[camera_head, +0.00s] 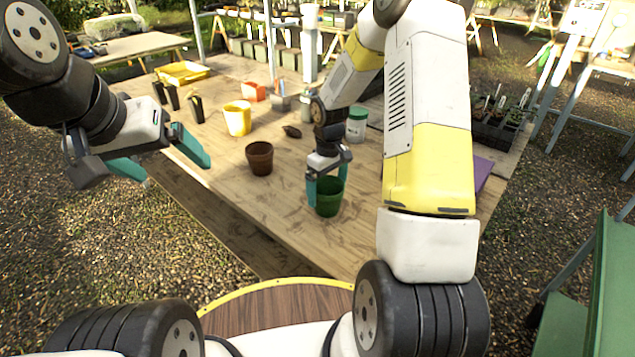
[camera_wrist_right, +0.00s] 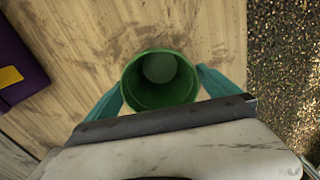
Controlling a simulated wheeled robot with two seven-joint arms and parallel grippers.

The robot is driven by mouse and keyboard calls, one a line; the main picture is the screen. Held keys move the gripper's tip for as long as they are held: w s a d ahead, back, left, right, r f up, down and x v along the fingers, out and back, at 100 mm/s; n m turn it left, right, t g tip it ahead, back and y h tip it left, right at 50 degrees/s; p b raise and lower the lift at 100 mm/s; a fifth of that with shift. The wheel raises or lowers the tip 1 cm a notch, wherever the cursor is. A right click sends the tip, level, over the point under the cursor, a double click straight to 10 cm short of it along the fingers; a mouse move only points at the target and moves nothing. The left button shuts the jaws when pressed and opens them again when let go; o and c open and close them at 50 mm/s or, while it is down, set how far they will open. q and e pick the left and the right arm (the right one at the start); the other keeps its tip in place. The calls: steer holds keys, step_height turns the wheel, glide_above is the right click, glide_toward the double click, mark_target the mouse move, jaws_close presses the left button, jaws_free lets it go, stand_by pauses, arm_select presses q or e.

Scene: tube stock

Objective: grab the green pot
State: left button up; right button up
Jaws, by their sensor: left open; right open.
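The green pot (camera_head: 329,197) stands upright on the wooden table, near its front edge. In the right wrist view the green pot (camera_wrist_right: 160,80) is seen from above and looks empty inside. My right gripper (camera_head: 327,190) is open, with its teal fingers on either side of the pot. In the right wrist view the right gripper's fingertips (camera_wrist_right: 160,84) flank the pot's rim; I cannot tell whether they touch it. My left gripper (camera_head: 165,160) is open and empty, off the table's left front edge.
A brown pot (camera_head: 260,158) stands left of the green pot. Behind are a yellow pot (camera_head: 238,118), a white tub with a green lid (camera_head: 356,125) and several black pots (camera_head: 173,97). A purple item (camera_wrist_right: 18,65) lies at the table's right. The table (camera_head: 228,172) is bare around the green pot.

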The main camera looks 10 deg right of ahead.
step_height(320, 180, down, 2)
steer(key=shift+f, duration=0.2)
steer(key=c, duration=1.2)
steer(key=shift+r, duration=0.15)
